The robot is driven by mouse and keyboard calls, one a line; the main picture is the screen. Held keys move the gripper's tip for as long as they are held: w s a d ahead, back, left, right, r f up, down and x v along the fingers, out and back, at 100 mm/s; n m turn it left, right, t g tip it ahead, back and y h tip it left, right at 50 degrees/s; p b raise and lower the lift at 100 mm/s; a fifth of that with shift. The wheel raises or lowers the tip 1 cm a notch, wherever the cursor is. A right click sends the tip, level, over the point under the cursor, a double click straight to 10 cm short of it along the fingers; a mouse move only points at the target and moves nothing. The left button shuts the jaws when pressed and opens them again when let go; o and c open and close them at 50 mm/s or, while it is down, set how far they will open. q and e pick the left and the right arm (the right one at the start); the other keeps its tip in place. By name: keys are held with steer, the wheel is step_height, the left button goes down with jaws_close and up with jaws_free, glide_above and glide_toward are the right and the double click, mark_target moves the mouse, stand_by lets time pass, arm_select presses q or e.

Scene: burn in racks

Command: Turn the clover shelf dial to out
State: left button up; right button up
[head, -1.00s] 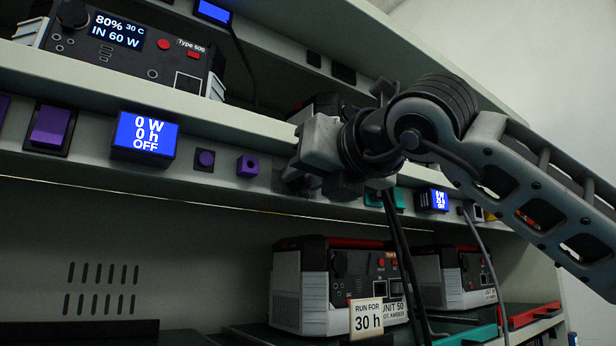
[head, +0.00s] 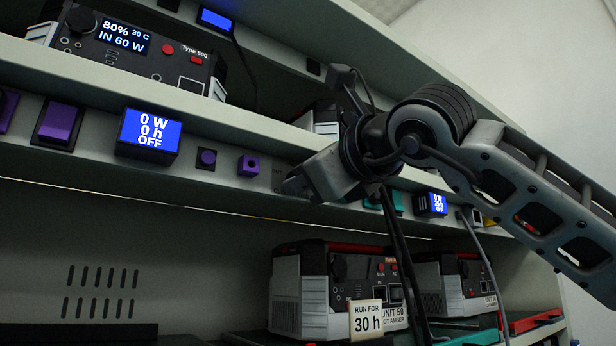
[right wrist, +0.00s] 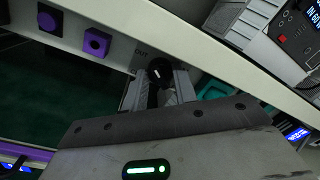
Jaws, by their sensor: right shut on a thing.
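The dial (right wrist: 160,70) is a dark round knob with a small pale mark, on the grey shelf rail in the right wrist view. A printed label reading OUT (right wrist: 141,51) is beside it, towards the upper left. My right gripper (right wrist: 160,88) has its two fingers on either side of the knob and is shut on it. In the head view my right gripper (head: 298,184) is against the rail, tilted, and hides the dial. I cannot tell exactly where the dial's mark points. My left gripper is not in view.
Left along the rail are a purple socket (head: 248,165), a purple button (head: 207,158) and a display (head: 149,133) reading 0 W, 0 h, OFF. Teal parts (head: 392,202) are just right of my gripper. Power units (head: 340,285) stand on the shelf below; cables hang in front.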

steer(key=shift+n, duration=0.7)
steer(key=o, duration=0.8)
steer(key=shift+o, duration=0.9)
steer(key=shift+d+r, duration=0.1)
steer(key=shift+r, duration=0.05)
